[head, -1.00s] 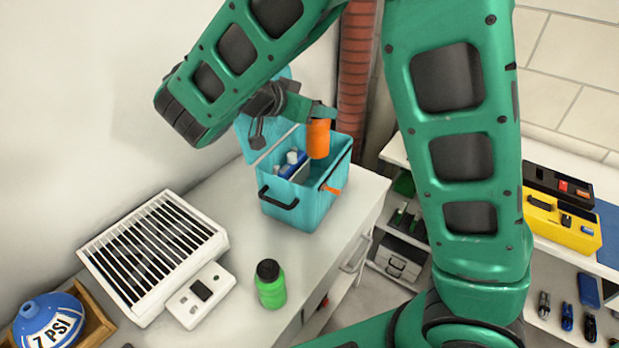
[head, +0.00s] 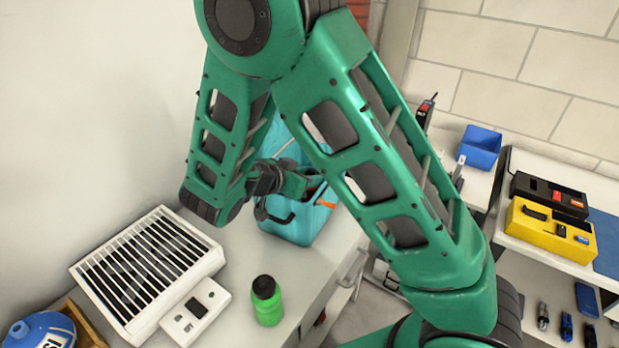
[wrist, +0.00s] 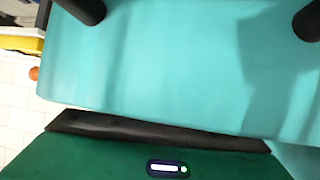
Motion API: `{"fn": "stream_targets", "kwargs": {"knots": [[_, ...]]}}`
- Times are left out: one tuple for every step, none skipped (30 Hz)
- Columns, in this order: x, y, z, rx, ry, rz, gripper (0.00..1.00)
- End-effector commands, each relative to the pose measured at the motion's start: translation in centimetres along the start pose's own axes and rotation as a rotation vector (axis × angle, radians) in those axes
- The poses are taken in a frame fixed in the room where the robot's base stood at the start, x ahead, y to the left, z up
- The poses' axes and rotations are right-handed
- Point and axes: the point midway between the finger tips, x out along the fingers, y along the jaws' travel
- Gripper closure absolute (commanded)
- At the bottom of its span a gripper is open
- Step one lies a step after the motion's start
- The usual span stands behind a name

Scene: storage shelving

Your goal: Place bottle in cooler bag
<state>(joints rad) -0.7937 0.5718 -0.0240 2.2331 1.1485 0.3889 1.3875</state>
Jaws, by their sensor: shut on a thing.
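The teal cooler bag (head: 300,232) stands on the white counter with its lid raised at the back. My gripper (head: 304,187) is down at the bag's opening, partly hidden by my arm. It is shut on the orange bottle seen in the earlier head view. The bottle is now hidden inside the bag or behind the gripper. A green bottle (head: 267,303) with a black cap stands upright on the counter in front of the bag.
A white slatted unit (head: 145,272) and a small white device (head: 196,312) lie on the counter at left. A blue round object (head: 40,331) is at the lower left corner.

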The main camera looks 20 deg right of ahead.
Motion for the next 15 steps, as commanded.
{"fn": "stream_targets", "kwargs": {"knots": [[0.24, 0.03, 0.35, -0.001, 0.001, 0.001, 1.00], [0.29, 0.02, 0.47, 0.000, 0.001, 0.000, 1.00], [0.32, 0.01, 0.53, 0.000, 0.000, 0.000, 1.00], [0.31, 0.00, 0.53, 0.001, 0.000, -0.001, 1.00], [0.30, -0.01, 0.51, 0.001, 0.000, -0.001, 1.00], [0.28, -0.01, 0.51, 0.001, 0.000, -0.001, 1.00], [0.28, -0.02, 0.51, 0.001, 0.000, -0.001, 1.00], [0.27, -0.02, 0.51, 0.001, 0.000, -0.001, 1.00], [0.27, -0.03, 0.54, 0.000, 0.000, -0.001, 1.00], [0.29, -0.04, 0.59, 0.000, 0.000, -0.001, 1.00], [0.31, -0.04, 0.66, 0.000, 0.000, -0.001, 1.00], [0.32, -0.05, 0.73, -0.001, 0.000, -0.002, 0.60], [0.30, -0.06, 0.72, -0.001, -0.001, -0.002, 0.57], [0.29, -0.06, 0.72, -0.001, -0.001, -0.002, 0.57], [0.29, -0.06, 0.72, -0.001, -0.001, -0.002, 0.57]]}}
